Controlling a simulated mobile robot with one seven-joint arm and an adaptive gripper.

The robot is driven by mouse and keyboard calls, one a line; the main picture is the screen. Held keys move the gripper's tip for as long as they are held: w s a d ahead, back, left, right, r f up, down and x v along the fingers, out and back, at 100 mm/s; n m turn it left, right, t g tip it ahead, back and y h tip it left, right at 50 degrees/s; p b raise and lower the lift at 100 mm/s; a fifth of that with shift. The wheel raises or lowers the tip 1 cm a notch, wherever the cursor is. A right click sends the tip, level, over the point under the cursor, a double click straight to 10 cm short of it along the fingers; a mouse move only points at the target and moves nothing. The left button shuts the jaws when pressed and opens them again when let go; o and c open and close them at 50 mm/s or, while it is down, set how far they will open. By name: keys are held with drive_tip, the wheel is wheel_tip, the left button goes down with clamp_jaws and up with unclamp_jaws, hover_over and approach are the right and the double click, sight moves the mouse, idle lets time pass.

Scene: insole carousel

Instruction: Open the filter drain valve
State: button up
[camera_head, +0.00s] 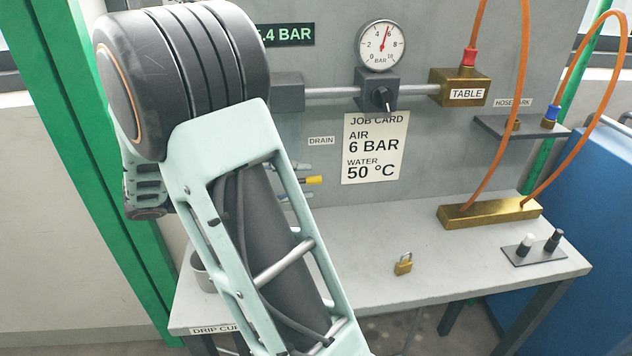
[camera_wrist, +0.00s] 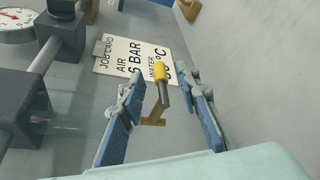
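The drain valve shows as a small yellow-ended handle (camera_head: 314,180) beside the DRAIN label (camera_head: 321,141), at the right edge of my arm in the head view. In the wrist view its yellow end (camera_wrist: 159,71), a dark grey section and a brass part stand between the fingers. My gripper (camera_wrist: 163,86) is open, with one blue finger on each side of the handle and visible gaps. In the head view only bits of the fingertips show above and below the yellow end. The rest of the gripper and the valve body are hidden behind my arm.
The job card (camera_head: 375,147) hangs right of the valve. The regulator (camera_head: 377,90) with its gauge (camera_head: 381,45) is above it. A padlock (camera_head: 403,264) and a brass manifold (camera_head: 489,213) sit on the grey bench (camera_head: 365,283). A cup (camera_head: 202,271) stands partly behind my arm.

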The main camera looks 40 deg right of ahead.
sight(307, 180)
drive_tip(key=shift+x, duration=2.3)
clamp_jaws()
